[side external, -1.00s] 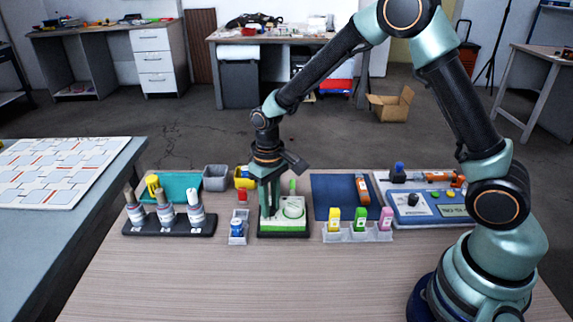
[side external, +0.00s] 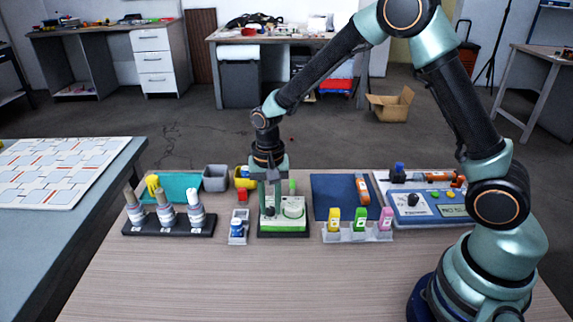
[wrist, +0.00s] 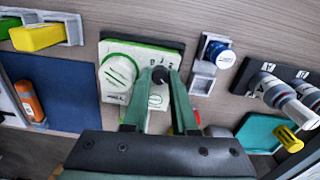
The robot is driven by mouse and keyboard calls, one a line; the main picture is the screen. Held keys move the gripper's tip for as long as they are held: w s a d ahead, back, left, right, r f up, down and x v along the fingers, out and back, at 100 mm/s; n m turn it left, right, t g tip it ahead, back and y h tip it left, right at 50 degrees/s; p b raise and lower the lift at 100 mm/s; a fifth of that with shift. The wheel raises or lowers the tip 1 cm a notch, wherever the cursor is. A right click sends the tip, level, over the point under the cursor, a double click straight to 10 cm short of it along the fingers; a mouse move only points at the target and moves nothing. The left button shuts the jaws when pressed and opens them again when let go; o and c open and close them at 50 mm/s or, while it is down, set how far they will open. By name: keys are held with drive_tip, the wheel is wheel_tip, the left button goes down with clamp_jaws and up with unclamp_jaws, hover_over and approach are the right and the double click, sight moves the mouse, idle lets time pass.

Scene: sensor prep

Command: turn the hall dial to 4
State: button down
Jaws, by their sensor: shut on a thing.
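The hall unit is a white and green box (wrist: 118,72) on a dark base, with a round ribbed disc on its face. It also stands mid-table in the side view (side external: 294,226). Its dark dial (wrist: 158,74) sits beside the disc, with small marks around it too small to read. My gripper (wrist: 160,80) has its two green fingers on either side of the dial and is shut on it. In the side view my gripper (side external: 270,211) points straight down at the unit and hides most of the dial. The dial's setting cannot be read.
A rack with several striped cylinders (side external: 166,219) stands left, and a small grey holder with a blue-capped item (side external: 237,231) is close beside the unit. A blue mat (side external: 333,190), a tray of coloured bottles (side external: 359,225) and a blue panel (side external: 430,204) lie right. The front table is clear.

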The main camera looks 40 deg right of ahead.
idle(0.3)
drive_tip(key=c, duration=0.7)
unclamp_jaws()
